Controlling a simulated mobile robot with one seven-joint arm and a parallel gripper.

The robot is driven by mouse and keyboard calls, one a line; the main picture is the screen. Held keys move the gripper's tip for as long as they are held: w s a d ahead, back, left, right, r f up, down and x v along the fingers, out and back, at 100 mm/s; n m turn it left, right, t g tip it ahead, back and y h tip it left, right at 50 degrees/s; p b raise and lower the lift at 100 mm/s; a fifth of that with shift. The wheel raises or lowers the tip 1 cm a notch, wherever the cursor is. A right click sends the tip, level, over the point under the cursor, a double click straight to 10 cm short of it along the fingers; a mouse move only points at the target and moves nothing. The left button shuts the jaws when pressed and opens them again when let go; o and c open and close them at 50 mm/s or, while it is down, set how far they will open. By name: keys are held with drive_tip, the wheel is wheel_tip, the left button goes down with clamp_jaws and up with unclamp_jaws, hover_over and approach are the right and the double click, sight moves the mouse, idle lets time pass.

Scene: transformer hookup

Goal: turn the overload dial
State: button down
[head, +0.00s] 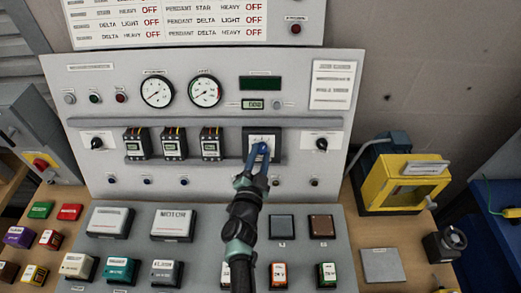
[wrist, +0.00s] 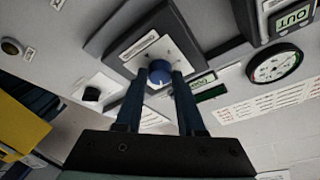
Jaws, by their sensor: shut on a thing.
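The overload dial (wrist: 158,70) is a round blue knob with a white mark. It sits on a pale square plate in a dark frame, seen tilted in the wrist view. In the head view the dial's plate (head: 262,138) is on the upright panel, right of the row of relays, and my gripper mostly hides the knob. My gripper (head: 259,154) reaches up to it from below. In the wrist view its two dark blue fingers stand on either side of the knob, shut on it.
Several relays (head: 173,143) sit left of the dial. Black rotary knobs stand at the left (head: 97,143) and right (head: 321,144) of the panel. Two round meters (head: 205,91) are above. Labelled blocks (head: 110,222) cover the sloped desk, and a yellow box (head: 402,185) stands at right.

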drive_tip(key=shift+r+m+p, duration=0.1)
drive_tip(key=shift+m+p, duration=0.35)
drive_tip(key=shift+m, duration=0.55)
drive_tip(key=c, duration=0.5)
unclamp_jaws()
drive_tip(key=p+v, duration=0.1)
drive_tip(key=v, duration=0.3)
drive_tip(key=p+v, duration=0.1)
drive_tip(key=v, duration=0.3)
drive_tip(key=p+v, duration=0.1)
drive_tip(key=v, duration=0.4)
drive_tip(key=shift+a+r+p, duration=0.1)
drive_tip(key=shift+a+p, duration=0.2)
drive_tip(key=shift+p, duration=0.1)
drive_tip(key=shift+w+r, duration=0.1)
drive_tip(key=shift+w, duration=0.05)
